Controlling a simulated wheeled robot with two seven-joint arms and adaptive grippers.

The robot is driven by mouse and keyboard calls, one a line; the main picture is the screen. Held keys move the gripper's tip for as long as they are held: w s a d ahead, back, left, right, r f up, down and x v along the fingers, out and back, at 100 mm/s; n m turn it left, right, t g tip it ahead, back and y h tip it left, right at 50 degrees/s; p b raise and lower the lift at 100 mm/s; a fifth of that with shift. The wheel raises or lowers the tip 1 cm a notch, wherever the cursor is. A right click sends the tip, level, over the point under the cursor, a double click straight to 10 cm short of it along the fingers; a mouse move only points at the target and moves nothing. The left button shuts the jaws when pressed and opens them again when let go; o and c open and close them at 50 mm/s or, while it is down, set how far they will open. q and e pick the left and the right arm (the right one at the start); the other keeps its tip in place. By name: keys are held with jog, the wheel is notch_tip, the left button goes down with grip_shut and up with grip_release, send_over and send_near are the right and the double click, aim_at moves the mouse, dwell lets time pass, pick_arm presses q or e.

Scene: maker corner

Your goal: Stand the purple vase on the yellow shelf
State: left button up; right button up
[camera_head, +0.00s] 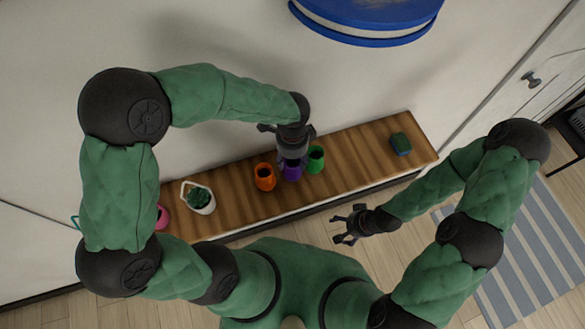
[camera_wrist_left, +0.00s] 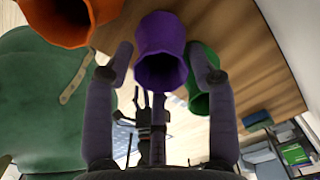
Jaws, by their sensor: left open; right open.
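The purple vase (camera_head: 292,174) stands on a wooden bench top (camera_head: 350,162), between an orange vase (camera_head: 265,177) and a green vase (camera_head: 316,159). My left gripper (camera_head: 292,158) is above and partly over the purple vase, hiding some of it. In the left wrist view the open left fingers (camera_wrist_left: 160,62) stand on either side of the purple vase (camera_wrist_left: 160,48); I cannot tell whether they touch it. The right finger is close to the green vase (camera_wrist_left: 204,75). My right gripper (camera_head: 348,226) is open and empty, in front of the bench. I see no yellow shelf.
A white pot with a green plant (camera_head: 199,198) and a pink object (camera_head: 163,217) are at the bench's left. A green and blue block (camera_head: 400,144) lies at its right. A round blue object (camera_head: 365,22) is at the wall above.

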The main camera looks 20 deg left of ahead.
pick_arm(q)
notch_tip(320, 180, down, 2)
jog(key=shift+w+f, duration=0.1)
jog(key=shift+f, duration=0.05)
jog(key=c, duration=1)
